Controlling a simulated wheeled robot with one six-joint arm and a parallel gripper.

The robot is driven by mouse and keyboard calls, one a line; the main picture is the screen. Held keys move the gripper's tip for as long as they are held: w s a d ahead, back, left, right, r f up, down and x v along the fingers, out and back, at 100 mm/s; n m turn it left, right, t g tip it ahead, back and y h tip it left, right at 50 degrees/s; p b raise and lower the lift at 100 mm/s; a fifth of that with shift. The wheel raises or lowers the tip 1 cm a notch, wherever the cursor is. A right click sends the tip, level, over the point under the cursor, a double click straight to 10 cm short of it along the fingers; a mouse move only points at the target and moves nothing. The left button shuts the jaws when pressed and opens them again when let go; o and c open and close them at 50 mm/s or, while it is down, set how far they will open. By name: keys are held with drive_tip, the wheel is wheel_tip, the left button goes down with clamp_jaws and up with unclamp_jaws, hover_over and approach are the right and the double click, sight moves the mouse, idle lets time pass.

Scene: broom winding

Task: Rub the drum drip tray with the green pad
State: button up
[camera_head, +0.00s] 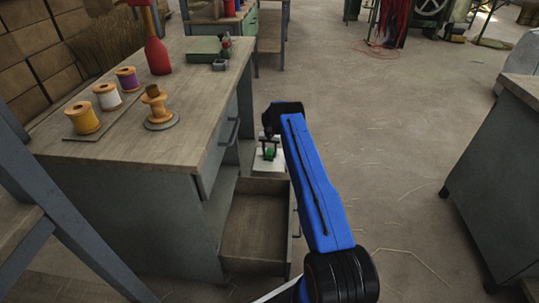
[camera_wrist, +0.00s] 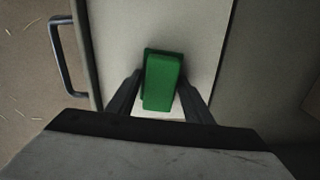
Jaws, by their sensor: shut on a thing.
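My gripper (camera_head: 270,143) reaches down beside the far end of the workbench. It is shut on the green pad (camera_wrist: 162,82), whose block stands between the two dark fingers in the wrist view. The pad also shows as a small green patch in the head view (camera_head: 270,153). Below it is a pale, flat surface (camera_wrist: 140,25), seen in the head view as a white patch (camera_head: 267,166). I cannot tell for sure that this is the drum drip tray, nor whether the pad touches it.
An open, empty drawer (camera_head: 250,232) juts from the workbench (camera_head: 140,170), nearer than my gripper. A bar handle (camera_wrist: 66,62) stands left in the wrist view. Thread spools (camera_head: 83,118) and a red bottle (camera_head: 157,56) stand on the bench. A grey cabinet (camera_head: 500,165) stands right; floor between is clear.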

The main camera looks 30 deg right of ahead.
sight(281, 157)
drive_tip(key=shift+s+d, duration=0.65)
drive_tip(key=shift+d, duration=0.35)
drive_tip(key=shift+s+d, duration=0.65)
drive_tip(key=shift+d, duration=0.35)
drive_tip(key=shift+s+d, duration=0.8)
drive_tip(key=shift+d, duration=0.25)
drive_tip(key=shift+r, duration=2.95)
drive_tip(key=shift+r, duration=1.5)
